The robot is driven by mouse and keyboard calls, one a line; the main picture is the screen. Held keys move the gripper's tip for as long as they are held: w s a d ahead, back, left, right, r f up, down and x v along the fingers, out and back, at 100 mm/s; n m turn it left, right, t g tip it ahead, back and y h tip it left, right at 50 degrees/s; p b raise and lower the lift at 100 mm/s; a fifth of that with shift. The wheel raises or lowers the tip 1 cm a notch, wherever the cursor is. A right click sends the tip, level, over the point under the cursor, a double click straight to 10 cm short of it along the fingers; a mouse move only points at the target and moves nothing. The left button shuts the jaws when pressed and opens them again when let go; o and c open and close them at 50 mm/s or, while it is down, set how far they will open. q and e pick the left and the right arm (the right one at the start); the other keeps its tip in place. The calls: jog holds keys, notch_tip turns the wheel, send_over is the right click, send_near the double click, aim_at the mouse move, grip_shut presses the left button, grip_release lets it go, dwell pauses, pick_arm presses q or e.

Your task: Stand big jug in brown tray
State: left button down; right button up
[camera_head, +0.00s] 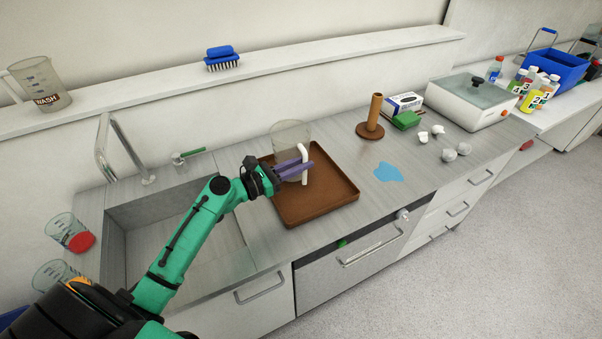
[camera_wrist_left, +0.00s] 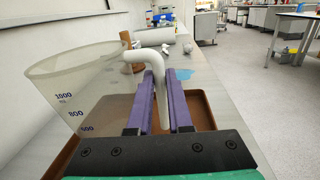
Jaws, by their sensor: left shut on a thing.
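The big jug (camera_head: 289,134) is a clear measuring jug with a white handle, upright at the back part of the brown tray (camera_head: 325,208). I cannot tell whether its base touches the tray floor. My left gripper (camera_head: 306,167) is shut on the jug's white handle. In the left wrist view the purple fingers (camera_wrist_left: 163,108) sit on both sides of the handle, and the jug (camera_wrist_left: 85,90) shows its volume marks up to 1000. The brown tray (camera_wrist_left: 203,112) shows below the fingers. My right gripper is not in view.
A sink (camera_head: 180,235) lies left of the tray. A brown peg stand (camera_head: 370,131), a green sponge (camera_head: 407,120) and a blue puddle (camera_head: 388,172) are to the right. Two beakers (camera_head: 66,230) stand at the far left. A WASH jug (camera_head: 41,84) and brush (camera_head: 221,59) are on the ledge.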

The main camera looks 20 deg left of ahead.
pick_arm(q)
jog(key=shift+s+f, duration=0.2)
jog(key=shift+f, duration=1)
jog(key=c, duration=0.8)
grip_release()
jog(key=shift+c, duration=0.2)
jog(key=shift+s, duration=0.1)
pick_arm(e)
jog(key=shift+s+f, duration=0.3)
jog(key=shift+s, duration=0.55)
pick_arm(q)
jog(key=shift+r, duration=0.1)
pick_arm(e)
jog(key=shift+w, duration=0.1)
pick_arm(q)
jog(key=b+v, duration=0.4)
jog(key=v, duration=0.8)
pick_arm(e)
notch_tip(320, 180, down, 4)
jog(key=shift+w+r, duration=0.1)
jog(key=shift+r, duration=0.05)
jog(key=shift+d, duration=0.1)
